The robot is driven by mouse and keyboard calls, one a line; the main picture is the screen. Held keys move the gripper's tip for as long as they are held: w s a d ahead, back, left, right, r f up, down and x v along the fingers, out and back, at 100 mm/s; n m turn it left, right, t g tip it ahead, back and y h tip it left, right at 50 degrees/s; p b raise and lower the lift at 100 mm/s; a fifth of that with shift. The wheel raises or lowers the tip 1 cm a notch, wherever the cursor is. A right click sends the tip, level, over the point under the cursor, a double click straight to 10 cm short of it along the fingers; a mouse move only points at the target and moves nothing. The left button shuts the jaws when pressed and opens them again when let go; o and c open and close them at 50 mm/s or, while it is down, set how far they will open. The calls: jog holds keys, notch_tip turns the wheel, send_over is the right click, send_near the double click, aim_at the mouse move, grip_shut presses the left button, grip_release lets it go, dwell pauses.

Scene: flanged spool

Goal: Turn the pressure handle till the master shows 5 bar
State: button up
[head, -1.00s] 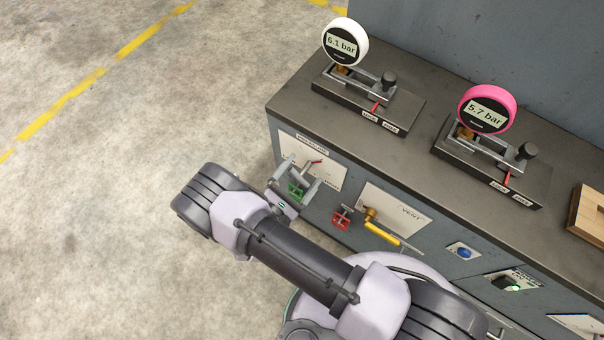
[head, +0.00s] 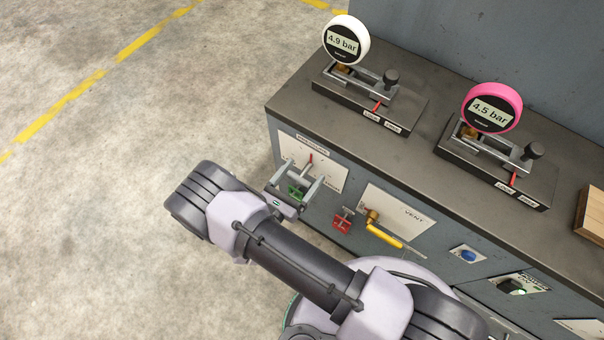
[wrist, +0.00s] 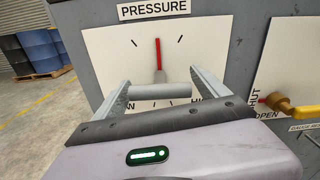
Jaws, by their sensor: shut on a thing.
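The pressure handle is a grey bar (wrist: 160,91) with a red pointer (wrist: 158,54) that stands upright on a white plate marked PRESSURE (wrist: 105,45). In the head view the red pointer (head: 310,159) also shows on the bench front. My gripper (wrist: 163,90) is shut on the handle, with one finger at each end of the bar; it also shows in the head view (head: 298,186). A white-rimmed gauge (head: 344,42) reads 4.9 bar and a pink-rimmed gauge (head: 491,109) reads 4.5 bar. I see no label telling which is the master.
Right of the pressure plate are a red clamp-like part (head: 342,220) and a yellow vent handle (head: 383,236). A blue button (head: 467,256) and a wooden box (head: 590,215) lie further right. Blue barrels (wrist: 38,50) stand far behind. The floor at left is clear.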

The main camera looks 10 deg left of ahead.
dwell(0.5)
jog(key=o, duration=1.2)
jog(key=shift+o, duration=0.2)
jog(key=p+v, duration=0.3)
jog(key=v, duration=1.4)
jog(key=shift+s, duration=0.25)
jog(key=shift+a+f, duration=0.1)
jog(key=shift+a, duration=0.05)
